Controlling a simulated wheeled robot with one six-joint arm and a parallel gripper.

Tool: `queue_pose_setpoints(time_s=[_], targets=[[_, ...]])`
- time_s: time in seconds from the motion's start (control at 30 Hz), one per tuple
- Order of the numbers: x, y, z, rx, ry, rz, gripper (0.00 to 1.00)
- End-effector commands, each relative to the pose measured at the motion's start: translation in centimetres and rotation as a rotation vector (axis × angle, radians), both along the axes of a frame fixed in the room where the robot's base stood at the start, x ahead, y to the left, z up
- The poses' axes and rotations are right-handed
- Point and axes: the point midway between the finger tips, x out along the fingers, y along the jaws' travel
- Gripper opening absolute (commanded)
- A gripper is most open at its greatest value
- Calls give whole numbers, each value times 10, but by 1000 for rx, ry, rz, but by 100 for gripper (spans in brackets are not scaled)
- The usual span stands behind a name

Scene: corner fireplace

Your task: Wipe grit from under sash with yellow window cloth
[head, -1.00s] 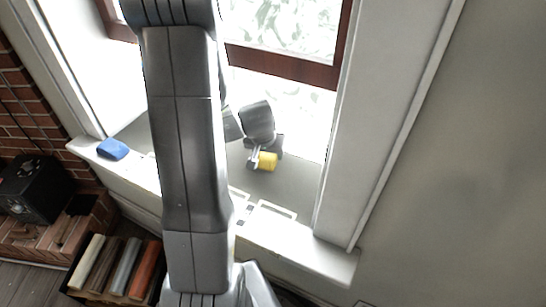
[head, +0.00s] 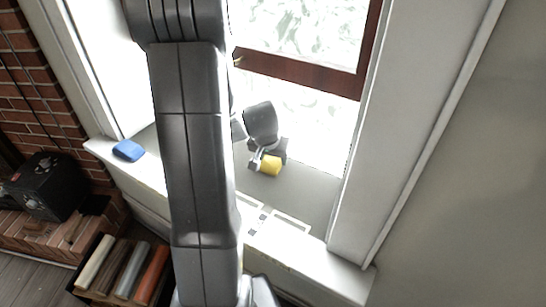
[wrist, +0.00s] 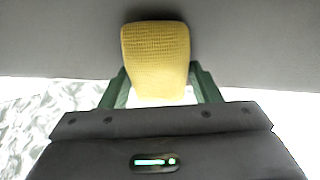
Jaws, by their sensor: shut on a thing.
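The yellow window cloth (head: 271,165) shows in the head view at the end of my arm, over the grey sill under the window. It fills the upper middle of the wrist view as a folded, textured pad (wrist: 155,52). My gripper (head: 262,160) is shut on the cloth, with a green finger on each side of it in the wrist view (wrist: 160,88). The brown window sash (head: 300,74) is raised above bright glass or an opening. I cannot make out grit on the sill (head: 310,195). Whether the cloth touches the sill is hard to tell.
A blue object (head: 128,150) lies at the sill's left end. White outlined marks (head: 285,222) lie on the front of the sill. A black box (head: 45,187) stands by the brick fireplace, with a crate of books or rolls (head: 122,270) below. The white window frame (head: 395,130) bounds the right side.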

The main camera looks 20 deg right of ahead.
Motion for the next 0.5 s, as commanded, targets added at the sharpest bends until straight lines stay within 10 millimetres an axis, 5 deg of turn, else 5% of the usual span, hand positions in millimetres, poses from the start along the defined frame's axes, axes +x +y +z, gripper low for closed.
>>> queue_pose_setpoints(time_s=[0.5], targets=[[1, -1, 55, -2, -3, -1, 31]])
